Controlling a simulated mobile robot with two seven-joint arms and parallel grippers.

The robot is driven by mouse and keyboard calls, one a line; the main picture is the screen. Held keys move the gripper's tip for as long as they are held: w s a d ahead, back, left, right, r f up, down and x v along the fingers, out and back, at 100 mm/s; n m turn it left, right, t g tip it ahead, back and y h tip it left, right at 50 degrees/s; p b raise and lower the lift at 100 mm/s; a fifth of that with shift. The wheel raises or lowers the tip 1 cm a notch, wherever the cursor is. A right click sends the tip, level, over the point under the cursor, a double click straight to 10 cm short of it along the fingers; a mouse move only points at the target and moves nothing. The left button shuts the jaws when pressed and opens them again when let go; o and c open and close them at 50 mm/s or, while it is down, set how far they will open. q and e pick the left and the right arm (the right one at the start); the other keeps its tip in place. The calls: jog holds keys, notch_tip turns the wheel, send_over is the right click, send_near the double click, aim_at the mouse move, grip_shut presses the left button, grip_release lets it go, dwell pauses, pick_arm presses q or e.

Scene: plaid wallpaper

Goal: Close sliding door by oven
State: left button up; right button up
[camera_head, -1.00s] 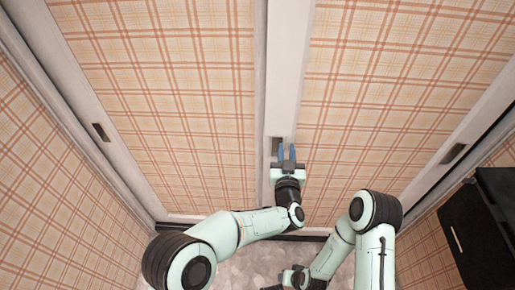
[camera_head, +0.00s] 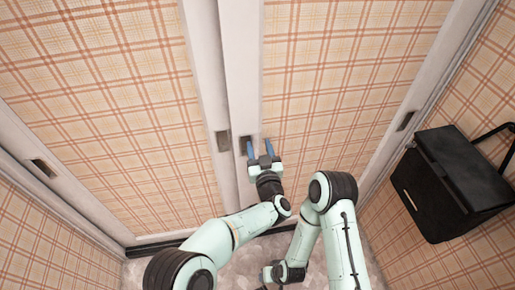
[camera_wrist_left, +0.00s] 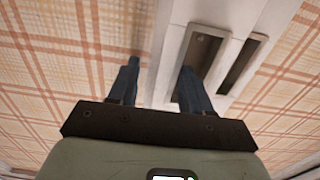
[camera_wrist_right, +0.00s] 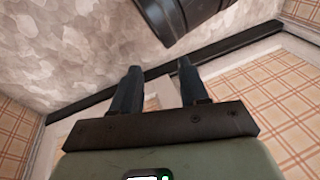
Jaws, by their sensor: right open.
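Two plaid-panelled sliding doors with pale frames fill the head view. The left door (camera_head: 110,120) and the right door (camera_head: 330,90) have neighbouring stiles at the middle. Each stile has a dark recessed pull: the left door's pull (camera_head: 222,141) and the right door's pull (camera_head: 245,147). My left gripper (camera_head: 260,147) is open at the right door's stile, one finger at its pull. In the left wrist view, the right-hand finger reaches into the recessed pull (camera_wrist_left: 207,45); the other finger is over the plaid panel. My right gripper (camera_wrist_right: 158,85) is open and empty, low over the floor.
A black box-like appliance (camera_head: 450,185) with a bar handle stands at the right, probably the oven. More recessed pulls show at the far left (camera_head: 43,167) and far right (camera_head: 405,120). Patterned floor (camera_wrist_right: 60,50) lies below, with a dark strip at the doors' foot.

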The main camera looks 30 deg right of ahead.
pick_arm(q)
jog(key=shift+a, duration=0.15)
jog(key=shift+s, duration=0.1)
jog(key=p+v, duration=0.2)
jog(key=v, duration=1.1)
pick_arm(e)
jog(key=shift+g, duration=0.5)
jog(key=s, duration=0.1)
jog(key=s+a+r, duration=0.1)
jog(key=s+r, duration=0.1)
jog(key=shift+a+r, duration=0.1)
jog(key=shift+a, duration=0.25)
pick_arm(q)
jog(key=shift+a, duration=0.1)
